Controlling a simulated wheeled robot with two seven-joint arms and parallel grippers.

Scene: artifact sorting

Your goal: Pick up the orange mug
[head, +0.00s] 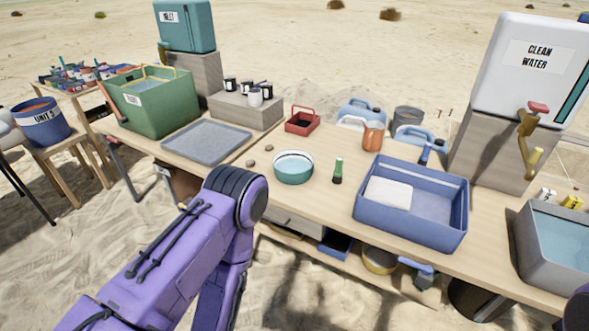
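An orange mug-like vessel (373,136) stands upright on the wooden table, behind the blue basin and in front of light blue jugs. It is small in the picture, and I cannot make out its handle clearly. My purple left arm rises from the bottom left and bends at a dark joint in front of the table. Its gripper is out of view. My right gripper is not in view either. Nothing visible touches the orange vessel.
A blue basin (455,226) with a white block, a teal bowl (293,168), a green bottle (338,171) and a red caddy (301,122) share the table (312,214). A white water tank (526,75) stands at right. A grey tray (206,143) lies at left.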

